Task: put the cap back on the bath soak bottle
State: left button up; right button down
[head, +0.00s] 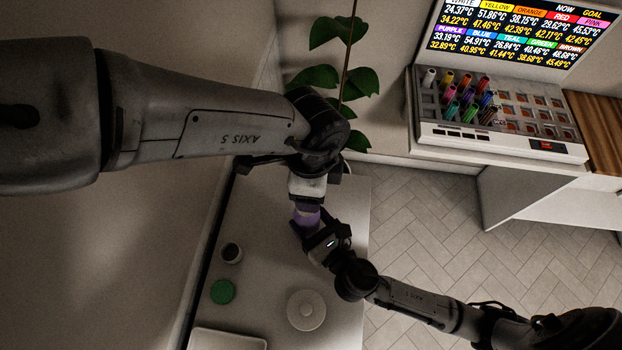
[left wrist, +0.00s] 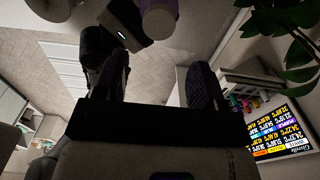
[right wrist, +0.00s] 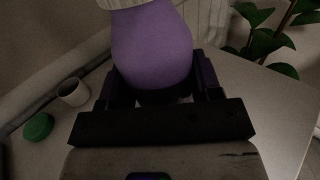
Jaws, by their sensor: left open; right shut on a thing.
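A purple bottle (head: 306,217) with a pale upper part (head: 307,188) is held above the table. My right gripper (head: 322,243) is shut on its lower body. In the right wrist view the purple body (right wrist: 150,45) fills the space between the fingers, and its top is cut off by the frame edge. My left gripper (left wrist: 160,65) is open, with nothing between its fingers. It is close to the pale end of the bottle, which shows beyond the fingertips in the left wrist view (left wrist: 160,18). I cannot tell whether the pale part is the cap.
On the table (head: 350,215) are a cup (head: 232,253), a green disc (head: 222,291), a round pale lid-like thing (head: 306,310) and a white tray (head: 228,341). A leafy plant (head: 345,82) stands behind. A rack of coloured tubes (head: 500,115) and a screen (head: 520,30) are at the right.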

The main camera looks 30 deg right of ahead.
pick_arm(q)
jog(key=shift+f, duration=3.65)
jog(key=c, duration=1)
jog(key=shift+o, duration=0.2)
jog(key=m, duration=0.3)
jog(key=o, duration=1)
jog(key=shift+s, duration=0.1)
jog(key=shift+r, duration=0.1)
jog(key=shift+r, duration=2.15)
